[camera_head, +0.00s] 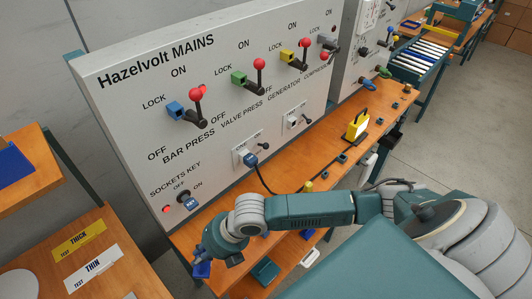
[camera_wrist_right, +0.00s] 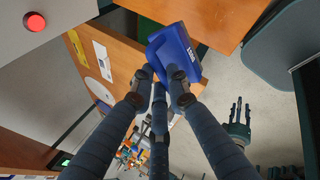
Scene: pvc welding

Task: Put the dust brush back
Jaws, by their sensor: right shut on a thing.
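My right gripper (camera_head: 206,258) is low at the front left end of the orange workbench, below the sockets key switch. It is shut on a blue thing (camera_head: 201,270), which I take for the dust brush. In the right wrist view the blue dust brush (camera_wrist_right: 174,48), with a small white label, sits at the fingertips of the right gripper (camera_wrist_right: 164,76). Its bristles cannot be made out. My left gripper (camera_wrist_right: 239,112) appears small at the right of the wrist view, fingers pointing up, away from the brush; its opening is unclear.
The grey Hazelvolt mains panel (camera_head: 140,80) with red-knobbed levers stands behind the workbench (camera_head: 290,185). A yellow lamp (camera_head: 357,124) stands on the bench. At left, a wooden table (camera_head: 125,265) carries THICK (camera_head: 79,241) and THIN (camera_head: 93,268) test signs. Open floor (camera_head: 440,130) lies at right.

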